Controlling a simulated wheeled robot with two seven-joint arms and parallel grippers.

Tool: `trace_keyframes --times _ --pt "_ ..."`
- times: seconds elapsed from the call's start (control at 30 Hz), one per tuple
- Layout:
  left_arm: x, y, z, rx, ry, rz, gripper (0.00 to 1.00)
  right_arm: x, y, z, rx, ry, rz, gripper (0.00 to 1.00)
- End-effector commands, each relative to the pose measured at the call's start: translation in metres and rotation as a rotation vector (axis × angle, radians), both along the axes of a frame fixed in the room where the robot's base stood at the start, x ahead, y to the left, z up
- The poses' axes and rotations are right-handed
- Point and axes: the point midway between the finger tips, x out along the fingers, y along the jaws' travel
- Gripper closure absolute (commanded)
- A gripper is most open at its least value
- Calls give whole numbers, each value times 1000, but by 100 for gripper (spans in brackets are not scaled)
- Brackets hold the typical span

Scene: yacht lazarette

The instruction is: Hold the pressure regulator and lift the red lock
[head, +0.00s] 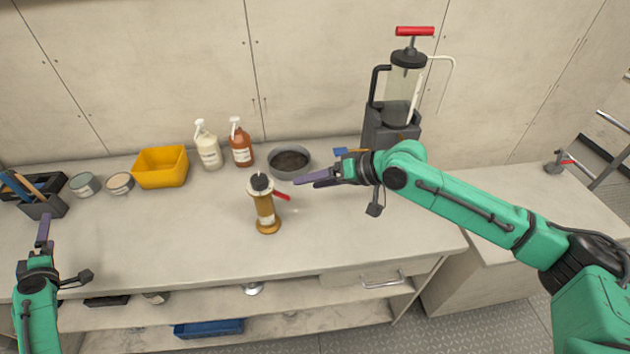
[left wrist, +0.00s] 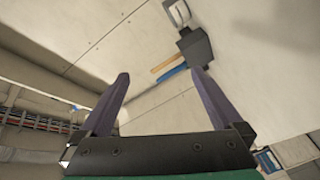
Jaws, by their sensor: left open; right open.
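The pressure regulator (head: 266,211) stands upright on the counter, a brass-coloured body with a flanged base and a dark knob on top. The red lock (head: 282,195) sticks out from its upper right side and slopes down to the right. My right gripper (head: 300,179) is open and empty, a little right of and above the regulator in the head view, apart from it. My left gripper (head: 43,230) is at the counter's left front, far from the regulator. In the left wrist view its two fingers (left wrist: 160,85) are spread with nothing between them.
The counter (head: 180,235) is clear around the regulator's front and left. Behind stand a grey bowl (head: 289,162), two pump bottles (head: 241,145), a yellow bin (head: 161,168) and two tins. A pump with a red handle (head: 414,31) stands back right. A tool holder (head: 44,206) is near my left gripper.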

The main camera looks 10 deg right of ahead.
Motion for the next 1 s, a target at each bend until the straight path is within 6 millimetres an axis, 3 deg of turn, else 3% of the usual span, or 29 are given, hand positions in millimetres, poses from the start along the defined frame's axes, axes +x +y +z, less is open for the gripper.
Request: trace_keyframes --times 0.03,0.13,0.33,0.5,0.6,0.7,0.83,1.0 --pt "18 -24 7 59 29 -85 0 0 0 0 0 0 0 25" --pt "49 -78 15 191 93 -264 0 0 0 0 0 0 0 25" --pt "85 -197 19 488 183 -635 0 0 0 0 0 0 0 25" --pt "83 -302 10 770 215 -968 0 0 0 0 0 0 0 25" --pt "67 -360 0 941 210 -1168 0 0 0 0 0 0 0 25" --pt "46 -406 -12 1091 188 -1343 0 0 0 0 0 0 0 25" --pt "22 -440 -23 1213 155 -1490 0 0 0 0 0 0 0 25" --pt "17 -454 -29 1252 141 -1538 0 0 0 0 0 0 0 25"
